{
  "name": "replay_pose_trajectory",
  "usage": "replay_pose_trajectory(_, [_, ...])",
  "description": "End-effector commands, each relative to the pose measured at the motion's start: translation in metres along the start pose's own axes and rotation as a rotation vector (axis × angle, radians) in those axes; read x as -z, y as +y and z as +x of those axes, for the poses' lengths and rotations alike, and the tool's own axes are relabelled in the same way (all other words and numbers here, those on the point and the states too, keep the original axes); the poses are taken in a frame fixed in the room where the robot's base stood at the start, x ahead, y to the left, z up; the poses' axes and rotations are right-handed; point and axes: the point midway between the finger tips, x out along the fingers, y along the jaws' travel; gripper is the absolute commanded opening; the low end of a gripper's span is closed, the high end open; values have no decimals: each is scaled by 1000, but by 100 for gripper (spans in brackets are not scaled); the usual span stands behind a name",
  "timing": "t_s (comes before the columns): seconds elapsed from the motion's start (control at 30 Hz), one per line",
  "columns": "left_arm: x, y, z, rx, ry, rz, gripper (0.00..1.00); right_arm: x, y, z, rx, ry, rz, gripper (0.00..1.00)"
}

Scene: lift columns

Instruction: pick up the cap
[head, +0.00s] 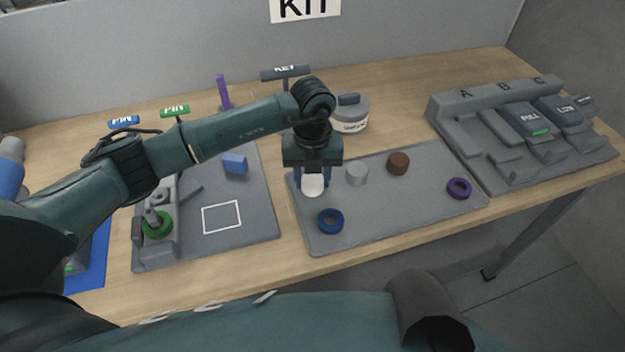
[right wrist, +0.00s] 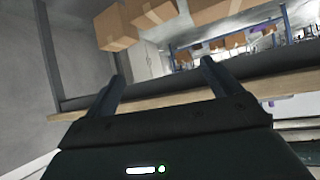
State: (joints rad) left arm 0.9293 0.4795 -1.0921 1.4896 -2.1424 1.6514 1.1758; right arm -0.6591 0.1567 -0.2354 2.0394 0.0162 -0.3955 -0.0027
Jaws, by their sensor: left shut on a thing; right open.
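A white round piece, which looks like the cap (head: 313,186), is between the fingers of my left gripper (head: 312,184) at the left part of the grey mat (head: 420,210) in the head view. The left gripper points down and is shut on it. I cannot tell whether the cap still touches the mat. My right gripper (right wrist: 163,72) is open and empty in the right wrist view, away from the parts on the mat.
On the mat are a light grey cylinder (head: 357,173), a brown cylinder (head: 398,163), a blue ring (head: 330,221) and a purple ring (head: 459,188). A round container (head: 352,117) stands behind. A grey rack (head: 530,130) is right; a fixture board (head: 255,225) with a blue block (head: 235,163) is left.

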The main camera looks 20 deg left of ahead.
Motion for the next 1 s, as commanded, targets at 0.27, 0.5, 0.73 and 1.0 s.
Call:
replay_pose_trajectory(0.27, [-1, -1, -21, 3, -4, 1, 16, -6, -2, 0, 3, -6, 3, 90])
replay_pose_trajectory(0.5, [-1, 0, -69, 3, -6, 0, 16, -8, -4, 2, 9, 2, 3, 90])
replay_pose_trajectory(0.73, [0, 0, -102, 1, -2, 0, 16, 0, -6, 0, 14, 19, -2, 90])
replay_pose_trajectory(1.0, [0, 0, -120, 0, 0, 0, 16, 9, -5, -4, 14, 23, -6, 90])
